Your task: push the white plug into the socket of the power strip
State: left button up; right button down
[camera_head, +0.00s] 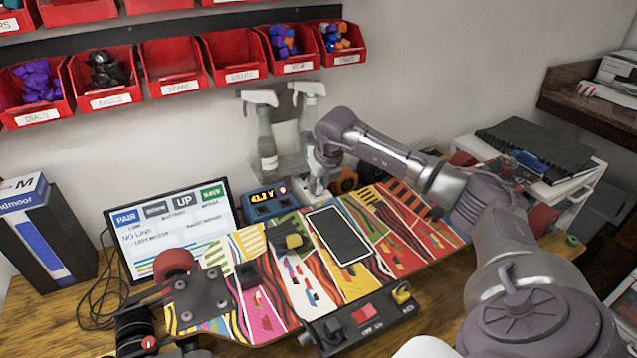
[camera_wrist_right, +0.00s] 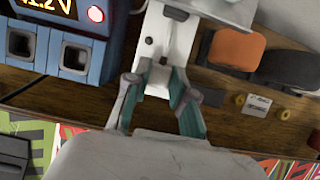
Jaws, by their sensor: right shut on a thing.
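My right gripper (camera_head: 317,186) reaches down behind the painted board, beside the blue meter. In the right wrist view its two fingers (camera_wrist_right: 160,90) are shut on the white plug (camera_wrist_right: 158,78), a small pale block between the green-padded tips. The white power strip (camera_wrist_right: 178,40) lies just beyond the fingertips, with small dark openings on its face. The plug is close to the strip's near end; I cannot tell whether its pins are inside a socket. In the head view the arm and gripper hide most of the plug and strip. My left gripper is not in view.
The blue meter (camera_head: 270,202) stands left of the gripper. The painted board (camera_head: 300,268) with a dark panel fills the bench front. Spray bottles (camera_head: 265,140) stand behind. An orange-and-black object (camera_wrist_right: 236,50) lies right of the strip in the wrist view.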

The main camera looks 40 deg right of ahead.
aim_at(319, 186)
jog(key=c, duration=0.9)
grip_release()
jog(key=shift+o, duration=0.3)
jog(key=shift+o, duration=1.1)
jog(key=shift+r, duration=0.2)
jog(key=shift+r+p, duration=1.05)
jog(key=shift+r, duration=0.2)
jog(key=shift+r, duration=0.2)
